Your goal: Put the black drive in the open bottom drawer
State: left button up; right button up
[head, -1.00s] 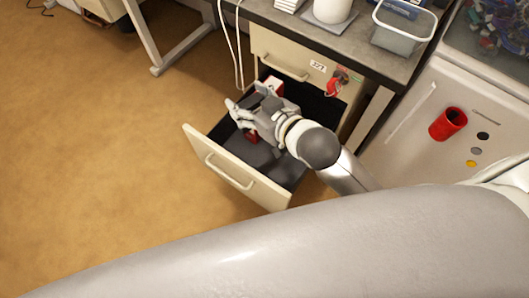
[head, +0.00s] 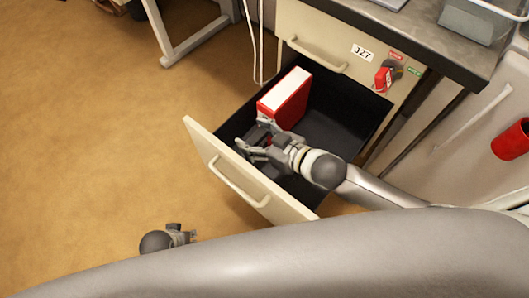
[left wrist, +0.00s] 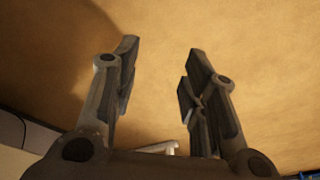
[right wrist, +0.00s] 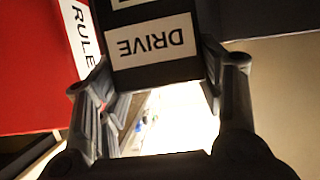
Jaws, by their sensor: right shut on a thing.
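The open bottom drawer (head: 232,180) is pulled out, with a cream front and a dark inside. My right gripper (head: 255,143) is over the front part of the drawer, in front of a red book. In the right wrist view my right gripper (right wrist: 160,100) is shut on the black drive (right wrist: 150,68), whose white label reads DRIVE. The drive is hard to make out in the head view against the dark drawer. My left gripper (head: 182,233) is low over the floor, left of the drawer; in the left wrist view its fingers (left wrist: 158,85) are apart and empty.
The red book (head: 288,98) with white pages stands at the back left inside the drawer; it also shows in the right wrist view (right wrist: 35,75). A closed drawer (head: 315,45) with keys (head: 385,78) is above. The drawer's right part looks free.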

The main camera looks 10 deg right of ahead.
notch_tip(320, 180, down, 4)
jog(key=shift+r+b, duration=0.15)
jog(key=shift+b, duration=0.3)
notch_tip(320, 180, down, 3)
jog(key=shift+r+b, duration=0.15)
jog(key=shift+b, duration=0.35)
pick_arm(q)
jog(key=w+v, duration=0.1)
jog(key=v, duration=0.7)
jog(key=shift+w+r+t, duration=0.25)
jog(key=shift+w+t, duration=0.05)
jog(key=shift+w, duration=0.55)
pick_arm(e)
jog(key=shift+f, duration=0.3)
jog(key=shift+f, duration=0.1)
